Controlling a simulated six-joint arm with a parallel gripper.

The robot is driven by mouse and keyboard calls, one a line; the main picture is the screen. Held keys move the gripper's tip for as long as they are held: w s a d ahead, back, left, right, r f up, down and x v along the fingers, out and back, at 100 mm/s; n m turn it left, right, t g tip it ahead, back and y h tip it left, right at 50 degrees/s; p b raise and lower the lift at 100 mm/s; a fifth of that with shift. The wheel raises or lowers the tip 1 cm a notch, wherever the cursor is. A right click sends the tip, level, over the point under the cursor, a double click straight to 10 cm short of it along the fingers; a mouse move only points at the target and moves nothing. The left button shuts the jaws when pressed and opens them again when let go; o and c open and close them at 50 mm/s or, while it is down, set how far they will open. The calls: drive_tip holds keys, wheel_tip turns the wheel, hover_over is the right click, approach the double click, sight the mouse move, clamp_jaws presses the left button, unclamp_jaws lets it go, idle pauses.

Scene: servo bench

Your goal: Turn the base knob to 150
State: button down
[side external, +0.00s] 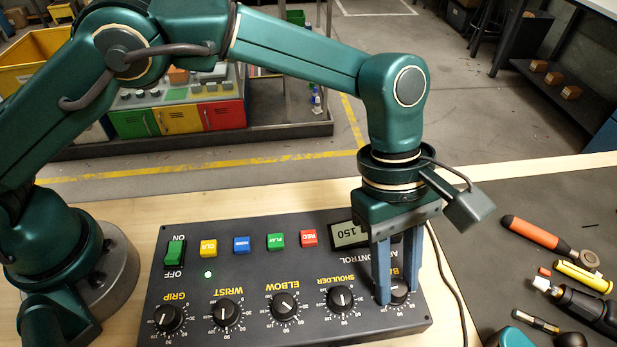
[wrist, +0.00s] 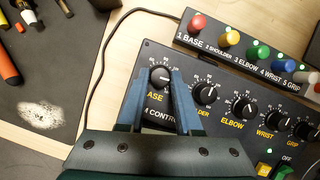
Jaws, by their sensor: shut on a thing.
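The base knob (side external: 399,293) is the black round knob at the right end of the knob row on the dark control box (side external: 240,329). My gripper (side external: 398,297) points down over it, with a blue finger on either side of the knob. In the wrist view my gripper (wrist: 160,74) is shut on the base knob (wrist: 160,77), whose white pointer line shows between the fingertips. The display (side external: 350,234) reads 150, upside down in the side view. The fingers partly hide the BASE label and some of the dial marks.
The shoulder knob (side external: 341,299) is close beside my fingers, with the elbow, wrist and grip knobs beyond. Colored buttons and a green ON/OFF switch (side external: 175,253) line the box. A second box with colored knobs (wrist: 250,50) stands nearby. Tools (side external: 540,235) lie on a dark mat.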

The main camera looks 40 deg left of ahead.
drive_tip(key=shift+m, duration=0.5)
drive_tip(key=c, duration=0.6)
unclamp_jaws()
drive_tip(key=shift+r, duration=0.1)
drive_tip(key=shift+v, duration=2.5)
drive_tip(key=shift+w, duration=0.15)
